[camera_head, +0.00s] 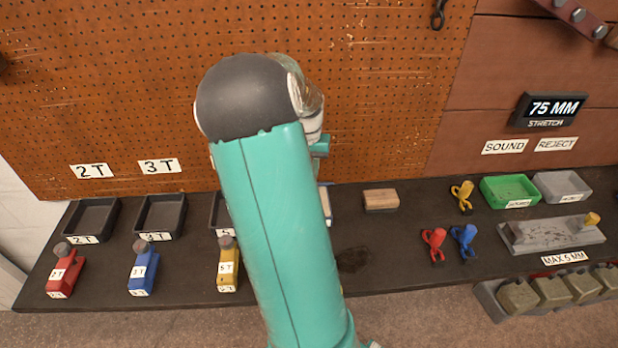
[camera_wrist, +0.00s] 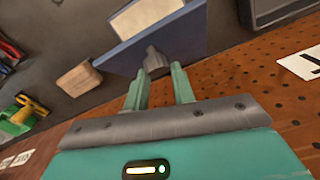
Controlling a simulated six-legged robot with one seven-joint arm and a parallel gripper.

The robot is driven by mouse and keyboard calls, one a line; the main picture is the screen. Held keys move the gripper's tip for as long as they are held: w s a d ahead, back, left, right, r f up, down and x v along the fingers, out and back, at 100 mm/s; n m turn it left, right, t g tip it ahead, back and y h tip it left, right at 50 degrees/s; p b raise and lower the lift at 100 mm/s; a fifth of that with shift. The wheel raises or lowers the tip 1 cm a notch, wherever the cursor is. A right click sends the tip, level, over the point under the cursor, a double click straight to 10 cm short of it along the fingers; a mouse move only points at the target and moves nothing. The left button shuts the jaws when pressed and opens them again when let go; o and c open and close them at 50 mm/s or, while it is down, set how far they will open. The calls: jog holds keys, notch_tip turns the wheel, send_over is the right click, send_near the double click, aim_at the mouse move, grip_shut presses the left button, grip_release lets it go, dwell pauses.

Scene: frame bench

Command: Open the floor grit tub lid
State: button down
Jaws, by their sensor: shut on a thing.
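In the wrist view my gripper (camera_wrist: 157,72) has its two teal fingers on either side of a grey tab (camera_wrist: 153,59). It is shut on this tab, which sits at the near edge of a flat blue panel (camera_wrist: 188,40). A cream, flat area (camera_wrist: 146,17) shows beside the panel. The blue panel may be the tub's lid, but no lettering names it and I cannot tell how far it is tilted. In the head view my arm hides the gripper and most of this thing; only a pale and blue sliver (camera_head: 326,203) shows beside the arm.
A wooden block (camera_head: 381,200) lies on the dark bench (camera_head: 400,270) to the right. Red clips (camera_head: 433,245), blue clips (camera_head: 463,241) and a green tray (camera_head: 509,191) lie farther right. Black trays (camera_head: 161,217) stand at left. A perforated board (camera_head: 130,90) rises behind.

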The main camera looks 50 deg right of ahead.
jog(key=c, duration=2.1)
grip_release()
jog(key=shift+w+d+r, duration=0.15)
jog(key=shift+w+d, duration=0.15)
jog(key=shift+w, duration=0.25)
jog(key=shift+w+d+r, duration=0.1)
jog(key=shift+w+d, duration=0.2)
jog(key=shift+w, duration=0.25)
jog(key=shift+c, duration=0.2)
jog(key=o, duration=0.4)
jog(key=shift+a, duration=0.1)
jog(key=shift+c, duration=0.2)
jog(key=o, duration=0.6)
jog(key=shift+s, duration=0.35)
jog(key=shift+r, duration=0.2)
jog(key=s+a+r, duration=0.9)
jog(key=a+r, duration=0.1)
jog(key=r, duration=0.2)
jog(key=shift+a+r, duration=0.2)
jog(key=shift+r, duration=0.1)
